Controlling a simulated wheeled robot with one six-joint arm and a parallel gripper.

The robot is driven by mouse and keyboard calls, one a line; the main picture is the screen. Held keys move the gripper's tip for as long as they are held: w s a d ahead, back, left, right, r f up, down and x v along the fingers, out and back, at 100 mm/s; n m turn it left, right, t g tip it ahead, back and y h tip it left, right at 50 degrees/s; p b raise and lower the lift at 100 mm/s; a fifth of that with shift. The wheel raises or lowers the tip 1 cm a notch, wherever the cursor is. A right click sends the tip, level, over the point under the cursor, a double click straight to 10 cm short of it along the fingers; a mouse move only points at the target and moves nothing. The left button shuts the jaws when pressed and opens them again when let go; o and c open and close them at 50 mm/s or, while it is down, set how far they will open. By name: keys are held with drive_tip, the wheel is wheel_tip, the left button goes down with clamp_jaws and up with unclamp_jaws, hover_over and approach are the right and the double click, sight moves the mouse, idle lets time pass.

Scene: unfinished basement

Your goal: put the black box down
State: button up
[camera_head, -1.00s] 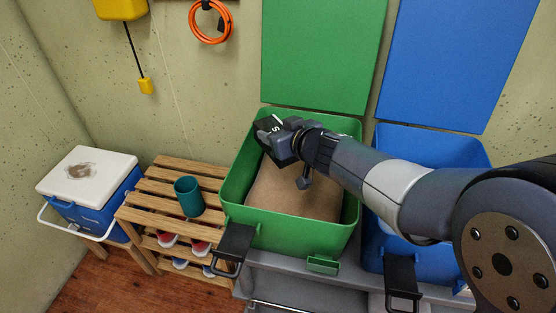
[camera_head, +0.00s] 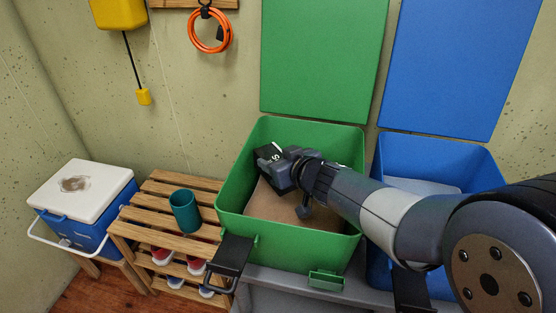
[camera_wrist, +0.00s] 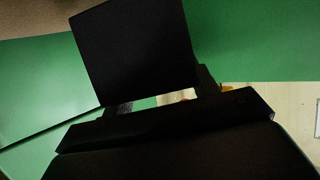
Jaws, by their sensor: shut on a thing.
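The black box (camera_head: 267,153) is a small dark block with white marks on one face. My gripper (camera_head: 280,165) is shut on it and holds it inside the mouth of the open green bin (camera_head: 300,259), near its back left. In the wrist view the black box (camera_wrist: 135,45) fills the upper middle in front of the dark gripper (camera_wrist: 155,106), with green bin wall (camera_wrist: 245,40) around it. A brown surface (camera_head: 290,207) lies in the bin below. I cannot tell whether the box touches it; the fingertips are mostly hidden.
An open blue bin (camera_head: 384,155) stands right of the green one, behind my arm. To the left, a slatted wooden rack (camera_head: 167,221) holds a teal cup (camera_head: 185,211), with shoes below. A white-lidded blue cooler (camera_head: 85,186) stands further left. An orange cable (camera_head: 211,46) hangs on the wall.

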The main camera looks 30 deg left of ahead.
drive_tip(key=shift+f+b, duration=0.3)
drive_tip(key=shift+f, duration=0.3)
drive_tip(key=o, duration=1.1)
drive_tip(key=shift+c, duration=0.2)
drive_tip(key=shift+r+p, duration=0.4)
drive_tip(key=shift+r, duration=0.15)
drive_tip(key=p+v, duration=0.2)
drive_tip(key=v, duration=0.4)
drive_tip(key=shift+d+r, duration=0.1)
drive_tip(key=shift+r, duration=0.15)
drive_tip(key=shift+s+d+r, duration=0.1)
drive_tip(key=shift+s+d, duration=0.25)
drive_tip(key=shift+d, duration=0.2)
